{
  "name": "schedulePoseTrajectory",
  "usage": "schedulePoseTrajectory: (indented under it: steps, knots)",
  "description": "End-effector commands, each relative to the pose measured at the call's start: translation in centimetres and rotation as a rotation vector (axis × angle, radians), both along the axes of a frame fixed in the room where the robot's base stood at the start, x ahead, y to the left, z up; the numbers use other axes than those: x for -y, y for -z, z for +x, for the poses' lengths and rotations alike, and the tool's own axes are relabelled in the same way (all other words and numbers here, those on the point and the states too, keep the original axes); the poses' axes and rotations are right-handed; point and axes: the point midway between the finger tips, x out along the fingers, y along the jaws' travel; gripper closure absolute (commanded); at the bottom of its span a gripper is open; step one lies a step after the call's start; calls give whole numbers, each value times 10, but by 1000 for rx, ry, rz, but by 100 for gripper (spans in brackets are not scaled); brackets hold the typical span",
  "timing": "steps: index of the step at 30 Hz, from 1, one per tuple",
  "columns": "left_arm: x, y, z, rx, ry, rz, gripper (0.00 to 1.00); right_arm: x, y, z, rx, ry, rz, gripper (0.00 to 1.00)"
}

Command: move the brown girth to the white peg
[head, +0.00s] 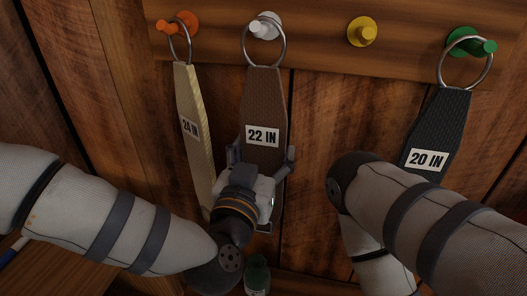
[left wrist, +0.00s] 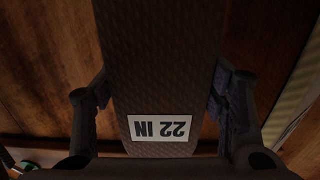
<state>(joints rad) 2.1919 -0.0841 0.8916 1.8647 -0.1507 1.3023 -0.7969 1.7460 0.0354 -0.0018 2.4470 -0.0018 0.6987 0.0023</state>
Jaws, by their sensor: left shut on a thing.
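The brown girth (head: 265,95), labelled 22 IN, hangs straight down with its metal ring around the white peg (head: 264,25). My left gripper (head: 262,157) is shut on the girth by its side edges, just below the label. In the left wrist view the brown girth (left wrist: 155,60) runs between the two fingers (left wrist: 162,90), its label upside down. My right arm shows at the right, but its gripper is out of view.
A cream girth (head: 194,120) hangs from the orange peg (head: 178,24), close left of the brown one. A black girth (head: 440,125) hangs from the green peg (head: 470,44). The yellow peg (head: 362,31) is bare. A green bottle (head: 257,274) stands below.

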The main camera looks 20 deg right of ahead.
Motion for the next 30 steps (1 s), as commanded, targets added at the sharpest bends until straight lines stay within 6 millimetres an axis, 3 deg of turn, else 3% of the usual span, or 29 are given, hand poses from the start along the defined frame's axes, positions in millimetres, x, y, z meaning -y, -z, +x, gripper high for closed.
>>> schedulePoseTrajectory:
  steps: [6,7,9,10,21,30]
  knots:
    - [0,-1,0,2,0,-1,74,0,0,0,0,0,0,60]
    - [0,-1,0,2,0,-1,30,0,0,0,0,0,0,60]
    - [0,-1,0,2,0,-1,14,0,0,0,0,0,0,60]
    - [0,-1,0,2,0,-1,11,0,0,0,0,0,0,60]
    - [-3,1,-5,-2,2,2,11,0,0,0,0,0,0,60]
    - [-45,0,-66,-2,3,2,11,0,0,0,0,0,0,60]
